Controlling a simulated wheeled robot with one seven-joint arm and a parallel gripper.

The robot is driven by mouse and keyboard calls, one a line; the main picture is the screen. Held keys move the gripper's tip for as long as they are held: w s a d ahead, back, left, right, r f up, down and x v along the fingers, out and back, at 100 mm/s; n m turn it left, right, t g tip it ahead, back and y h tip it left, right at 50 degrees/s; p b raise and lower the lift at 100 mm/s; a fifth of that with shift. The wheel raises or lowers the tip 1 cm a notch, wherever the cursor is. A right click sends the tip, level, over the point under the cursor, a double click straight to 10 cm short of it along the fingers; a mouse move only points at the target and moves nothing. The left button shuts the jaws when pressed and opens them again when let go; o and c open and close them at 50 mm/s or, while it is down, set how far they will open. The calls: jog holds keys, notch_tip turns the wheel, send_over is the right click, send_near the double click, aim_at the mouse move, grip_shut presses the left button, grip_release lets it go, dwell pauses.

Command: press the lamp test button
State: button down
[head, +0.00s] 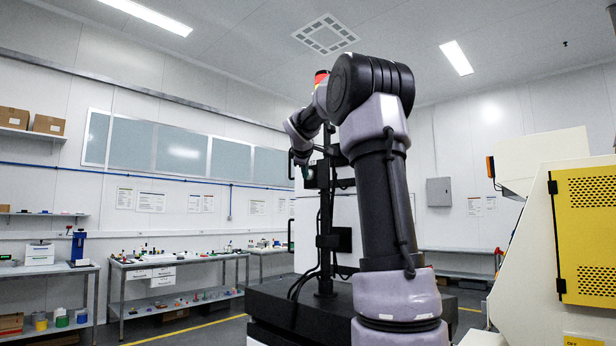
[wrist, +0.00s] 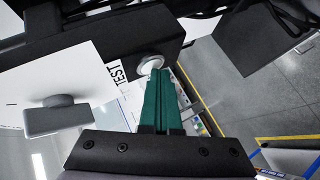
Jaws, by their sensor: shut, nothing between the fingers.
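In the wrist view the lamp test button (wrist: 149,61) is a round, pale button with a silvery rim on a dark box (wrist: 155,32). A white label reading TEST (wrist: 118,75) is beside it. My gripper (wrist: 160,73) has two green fingers closed together, with nothing between them. Their tips are at the button's lower right edge in the picture and cover part of it. I cannot tell whether they touch it. In the head view my gripper (head: 305,173) is small and partly hidden near a dark post; the button cannot be made out there.
A white panel with a grey knob-like part (wrist: 57,113) is left in the wrist view. Grey floor (wrist: 222,90) shows at right. In the head view, benches (head: 175,266) with small parts line the left wall, and a cream-and-yellow machine (head: 570,240) stands at right.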

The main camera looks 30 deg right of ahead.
dwell(0.3)
jog(key=shift+s+a, duration=0.3)
jog(key=shift+a, duration=0.35)
jog(key=shift+a, duration=0.1)
jog(key=shift+s+a, duration=0.3)
jog(key=shift+a, duration=0.45)
jog(key=shift+s+a, duration=0.25)
jog(key=shift+a, duration=0.5)
jog(key=shift+s+a, duration=0.3)
jog(key=shift+a, duration=0.45)
jog(key=s+a+f+m+g+y, duration=0.1)
jog(key=s+a+f+m, duration=0.3)
jog(key=s+f, duration=0.4)
jog(key=s+a+f+m+g+y, duration=0.1)
jog(key=s+a+f+m+y, duration=0.3)
jog(key=s, duration=1.1)
jog(key=s+a+f+m+g+y, duration=0.2)
jog(key=s+a+f+m+y, duration=0.1)
jog(key=s+a+f, duration=0.6)
jog(key=s+f+m, duration=0.1)
jog(key=s+f, duration=0.2)
jog(key=f, duration=0.2)
jog(key=shift+f, duration=0.15)
